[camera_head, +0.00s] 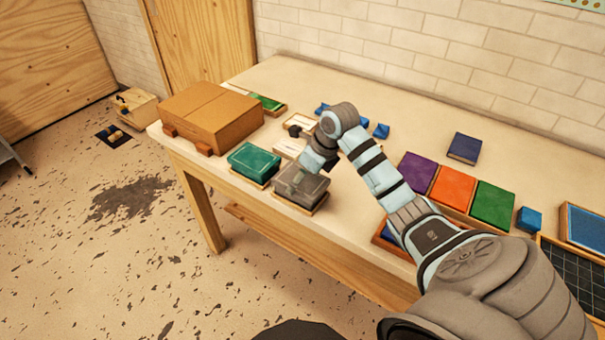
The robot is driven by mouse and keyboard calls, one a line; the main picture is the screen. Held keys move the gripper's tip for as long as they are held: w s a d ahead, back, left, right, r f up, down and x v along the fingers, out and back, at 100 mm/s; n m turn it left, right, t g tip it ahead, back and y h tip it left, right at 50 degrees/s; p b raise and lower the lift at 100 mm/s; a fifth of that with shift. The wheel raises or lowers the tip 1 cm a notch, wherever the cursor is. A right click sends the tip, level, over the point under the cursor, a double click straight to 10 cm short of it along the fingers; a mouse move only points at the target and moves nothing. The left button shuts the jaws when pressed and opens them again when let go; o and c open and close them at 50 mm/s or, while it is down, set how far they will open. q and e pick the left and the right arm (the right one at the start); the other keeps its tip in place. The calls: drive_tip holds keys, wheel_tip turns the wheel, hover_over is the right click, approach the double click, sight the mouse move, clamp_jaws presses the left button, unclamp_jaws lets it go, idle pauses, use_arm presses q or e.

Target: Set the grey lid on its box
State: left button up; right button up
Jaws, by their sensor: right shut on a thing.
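The grey lid (311,193) is near the table's front edge, directly over or on a light wooden box (318,208); I cannot tell whether it is fully seated. Only a thin strip of the box shows below the lid. My right gripper (299,175) reaches down onto the lid from above and is shut on it. The gripper and wrist hide part of the lid's top. My left gripper is not in view.
A teal-lidded box (253,160) stands close left of the grey lid. A cardboard box (212,115) stands at the table's left end. Purple (417,171), orange (453,187) and green (492,203) lids lie to the right. Small blue blocks (381,131) lie behind my wrist.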

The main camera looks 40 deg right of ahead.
drive_tip(key=shift+f+b, duration=0.3)
drive_tip(key=shift+f, duration=0.1)
drive_tip(key=o, duration=1.2)
drive_tip(key=shift+r, duration=0.1)
drive_tip(key=v, duration=1.1)
drive_tip(key=shift+s+d+r, duration=0.15)
drive_tip(key=shift+s+r, duration=0.1)
drive_tip(key=shift+r, duration=0.1)
